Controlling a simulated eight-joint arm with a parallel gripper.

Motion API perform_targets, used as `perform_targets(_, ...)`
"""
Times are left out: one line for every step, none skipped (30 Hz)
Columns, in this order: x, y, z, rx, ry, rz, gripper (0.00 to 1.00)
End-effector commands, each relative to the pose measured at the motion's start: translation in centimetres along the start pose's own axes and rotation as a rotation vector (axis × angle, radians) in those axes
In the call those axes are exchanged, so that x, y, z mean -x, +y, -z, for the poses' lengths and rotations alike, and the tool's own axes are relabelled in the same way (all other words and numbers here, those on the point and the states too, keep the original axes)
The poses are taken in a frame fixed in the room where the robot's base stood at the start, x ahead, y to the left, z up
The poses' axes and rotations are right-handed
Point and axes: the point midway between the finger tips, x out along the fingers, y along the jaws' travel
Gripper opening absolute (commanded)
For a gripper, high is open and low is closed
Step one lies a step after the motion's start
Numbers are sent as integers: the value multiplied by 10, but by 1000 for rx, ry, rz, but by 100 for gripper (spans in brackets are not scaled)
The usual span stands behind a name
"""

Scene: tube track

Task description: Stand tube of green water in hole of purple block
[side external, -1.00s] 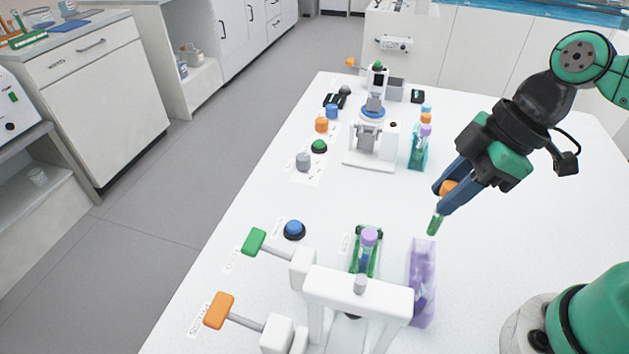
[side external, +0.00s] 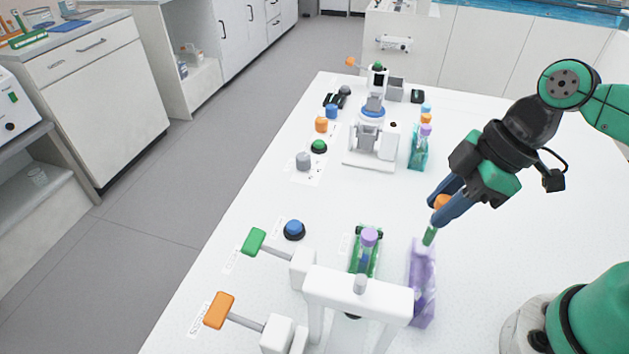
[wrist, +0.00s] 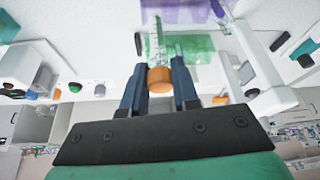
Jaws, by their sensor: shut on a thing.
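The tube of green water (side external: 429,236) has an orange cap (side external: 441,202) and hangs tilted, its lower end down. My gripper (side external: 437,212) is shut on it near the cap; the wrist view shows the cap (wrist: 160,80) between the two blue fingers (wrist: 160,92). The translucent purple block (side external: 424,295) stands on the white table below. The tube's lower end overlaps the block's far top end in the side view; I cannot tell whether it touches or enters a hole. The purple block also shows at the top of the wrist view (wrist: 185,11).
A green rack (side external: 374,262) with a purple-capped tube stands left of the block, behind a white frame (side external: 360,291). A teal rack (side external: 418,150) with capped tubes stands farther back. Green (side external: 254,241) and orange (side external: 218,310) levers are at left. The table's right side is clear.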

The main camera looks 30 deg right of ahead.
Motion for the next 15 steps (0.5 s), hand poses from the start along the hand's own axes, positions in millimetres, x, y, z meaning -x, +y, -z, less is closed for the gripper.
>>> perform_targets(0,0,0,0,0,0,0)
perform_targets(-1,0,0,0,0,0,0)
perform_targets(-1,0,0,0,0,0,0)
perform_targets(-2,0,-1,0,0,0,0)
perform_targets(-2,0,-1,0,0,0,0)
perform_targets(-2,0,-1,0,0,0,0)
perform_targets(-2,0,-1,0,0,0,0)
perform_targets(-2,0,-1,0,0,0,0)
perform_targets(-2,0,-1,0,0,0,0)
perform_targets(-2,0,-1,0,0,0,0)
perform_targets(-2,0,-1,0,0,0,0)
perform_targets(-2,0,-1,0,0,0,0)
perform_targets(-3,0,-1,0,0,0,0)
perform_targets(-3,0,-1,0,0,0,0)
perform_targets(-4,0,-2,0,0,0,0)
